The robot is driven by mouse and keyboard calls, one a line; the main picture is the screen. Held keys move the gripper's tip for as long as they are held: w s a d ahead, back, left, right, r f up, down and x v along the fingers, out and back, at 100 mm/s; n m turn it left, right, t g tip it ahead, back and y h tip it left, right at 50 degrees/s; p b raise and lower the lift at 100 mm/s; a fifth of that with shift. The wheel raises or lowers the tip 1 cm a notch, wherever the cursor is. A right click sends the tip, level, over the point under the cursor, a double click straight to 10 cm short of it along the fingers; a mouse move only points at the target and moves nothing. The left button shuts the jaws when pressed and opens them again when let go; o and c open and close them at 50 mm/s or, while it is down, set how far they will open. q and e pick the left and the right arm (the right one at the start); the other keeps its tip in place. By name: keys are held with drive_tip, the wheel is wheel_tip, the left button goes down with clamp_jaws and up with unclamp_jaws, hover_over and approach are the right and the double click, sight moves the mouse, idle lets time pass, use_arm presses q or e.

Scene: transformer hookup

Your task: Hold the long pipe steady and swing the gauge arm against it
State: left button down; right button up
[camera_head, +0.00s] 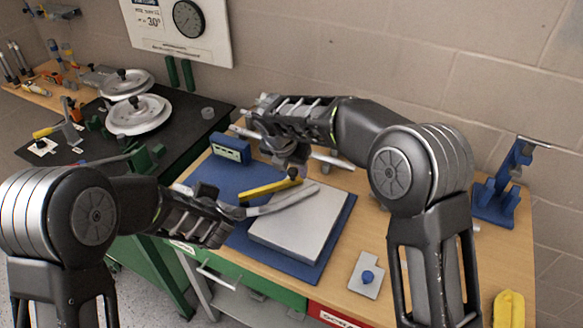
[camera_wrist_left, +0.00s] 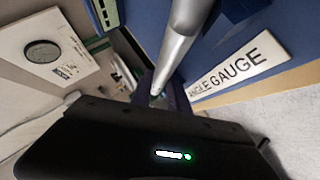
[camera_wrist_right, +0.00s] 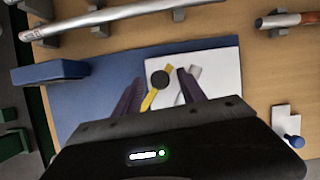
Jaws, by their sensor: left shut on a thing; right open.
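The long grey pipe (camera_head: 285,199), slightly bent, lies over the pale plate of the angle gauge (camera_head: 290,232). My left gripper (camera_head: 237,213) is shut on its near left end; the pipe runs away from the jaws in the left wrist view (camera_wrist_left: 183,40). The yellow gauge arm (camera_head: 265,188) with a black knob (camera_head: 293,173) lies behind the pipe, at an angle to it. My right gripper (camera_head: 289,162) is open above the knob end. In the right wrist view the knob (camera_wrist_right: 160,79) and yellow arm (camera_wrist_right: 150,100) show between its fingers; I cannot tell whether they touch.
The gauge's blue base (camera_head: 325,253) lies on the wooden bench. Another pipe (camera_wrist_right: 120,14) rests on supports at the back. A blue block (camera_head: 230,148) stands at the back left, a small plate with a blue knob (camera_head: 367,277) at the front right, and a blue stand (camera_head: 505,185) far right.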

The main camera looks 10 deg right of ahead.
clamp_jaws()
idle(0.6)
idle(0.9)
